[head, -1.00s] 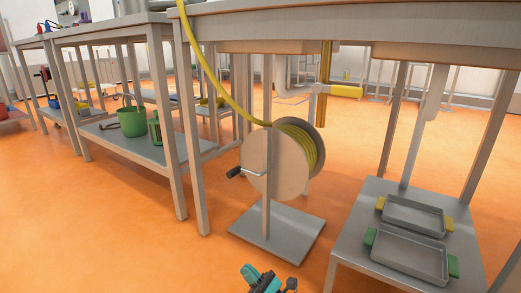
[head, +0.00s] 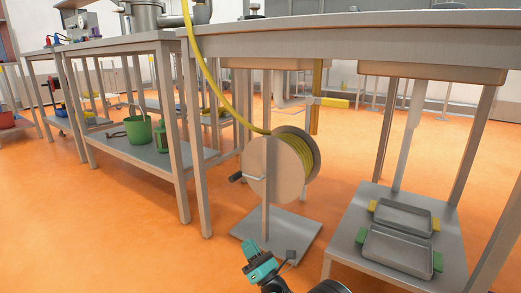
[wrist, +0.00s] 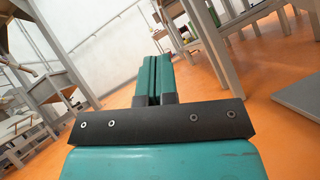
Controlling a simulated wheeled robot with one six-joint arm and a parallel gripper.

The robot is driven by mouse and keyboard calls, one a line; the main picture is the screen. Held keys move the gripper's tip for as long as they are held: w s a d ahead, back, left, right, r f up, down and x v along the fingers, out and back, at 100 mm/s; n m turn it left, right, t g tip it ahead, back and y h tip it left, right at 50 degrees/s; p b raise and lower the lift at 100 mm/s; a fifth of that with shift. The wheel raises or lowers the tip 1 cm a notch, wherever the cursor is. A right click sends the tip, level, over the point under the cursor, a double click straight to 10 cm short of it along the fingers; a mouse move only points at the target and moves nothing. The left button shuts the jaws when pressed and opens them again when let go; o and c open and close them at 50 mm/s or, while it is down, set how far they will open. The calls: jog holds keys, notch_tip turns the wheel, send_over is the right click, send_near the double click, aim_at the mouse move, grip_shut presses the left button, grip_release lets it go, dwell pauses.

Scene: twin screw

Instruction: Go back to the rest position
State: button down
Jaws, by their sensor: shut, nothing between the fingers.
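My gripper (head: 251,247) shows at the bottom middle of the head view, teal and black, low in front of the hose reel's base plate. In the wrist view my gripper (wrist: 153,62) points ahead with its two teal fingers together, and nothing is between them. The wrist picture is tilted, with table legs and a pale wall beyond the fingers.
A hose reel (head: 276,170) with yellow hose and a crank stands under the steel table (head: 370,32). Two trays (head: 397,250) lie on a low shelf at right. A green bucket (head: 138,130) stands on the left shelf. Orange floor (head: 120,230) is open at front left.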

jog(key=w+d+r+m+g+h+p, duration=0.1)
jog(key=w+d+r+m+h+p, duration=0.2)
jog(key=r+m, duration=0.45)
jog(key=w+d+r+m+g+h+p, duration=0.1)
jog(key=w+r+m+h, duration=0.4)
jog(key=r, duration=0.4)
jog(key=w+d+r+m+g+h+p, duration=0.1)
jog(key=w+d+r+m+h+p, duration=0.15)
jog(key=r+m, duration=0.55)
jog(key=s+d+r+m+g+p, duration=0.2)
jog(key=s+r+m+g, duration=0.15)
jog(key=s+r, duration=0.4)
jog(key=s+d+r+m+g+p, duration=0.2)
jog(key=s+d+r+g, duration=0.15)
jog(key=s, duration=0.75)
jog(key=s+d+r+m+g+p, duration=0.2)
jog(key=s+r+m+g, duration=0.15)
jog(key=s+r, duration=0.4)
jog(key=s+d+r+m+g+h+p, duration=0.1)
jog(key=s+d+g, duration=0.15)
jog(key=s, duration=0.85)
jog(key=s+d+m+g+p, duration=0.1)
jog(key=s+d+g+p, duration=0.15)
jog(key=s, duration=0.95)
notch_tip(320, 180, up, 38)
jog(key=p, duration=3.6)
jog(key=shift+a+p, duration=0.4)
jog(key=shift+w+g, duration=0.1)
jog(key=shift+g, duration=0.15)
